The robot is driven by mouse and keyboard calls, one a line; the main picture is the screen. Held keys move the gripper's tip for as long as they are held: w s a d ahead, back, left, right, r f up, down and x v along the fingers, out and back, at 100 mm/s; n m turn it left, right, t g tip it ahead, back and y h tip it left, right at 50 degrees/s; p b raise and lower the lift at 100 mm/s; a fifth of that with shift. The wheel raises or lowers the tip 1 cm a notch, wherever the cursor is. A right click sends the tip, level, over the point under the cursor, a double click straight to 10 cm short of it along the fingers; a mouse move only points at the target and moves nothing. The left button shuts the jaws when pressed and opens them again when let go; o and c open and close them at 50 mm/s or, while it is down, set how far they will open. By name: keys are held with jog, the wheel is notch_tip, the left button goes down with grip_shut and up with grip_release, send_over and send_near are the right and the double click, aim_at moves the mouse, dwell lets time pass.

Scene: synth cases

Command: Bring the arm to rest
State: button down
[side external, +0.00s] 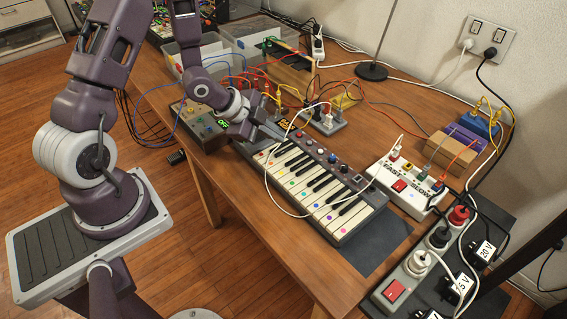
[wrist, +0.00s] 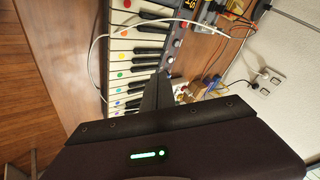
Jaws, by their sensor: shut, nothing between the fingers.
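My gripper (side external: 254,136) is at the far left end of a small keyboard (side external: 318,186) on the wooden table. In the wrist view the closed fingers (wrist: 160,78) show as a dark wedge in front of the keyboard (wrist: 122,58). The gripper is shut with nothing held. The keyboard has coloured dots on its white keys and knobs along its back edge. I cannot tell whether the fingertips touch it.
A white cable (side external: 268,182) loops over the keyboard. A grey box (side external: 203,124) with coloured wires stands left of my gripper. The table's front edge (side external: 262,245) is clear.

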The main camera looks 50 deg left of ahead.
jog(key=s+r+n+y, duration=0.4)
jog(key=r+n, duration=0.2)
jog(key=r, duration=1)
jog(key=s+d+r+n+g+h, duration=0.1)
jog(key=s+d+r+n, duration=0.2)
jog(key=s, duration=0.6)
jog(key=s+d+r+n+g, duration=0.1)
jog(key=s+d+r+n, duration=0.3)
jog(key=s, duration=0.6)
jog(key=shift+s+d+r+h, duration=0.3)
jog(key=shift+d+r+h, duration=0.1)
jog(key=shift+d+r, duration=0.2)
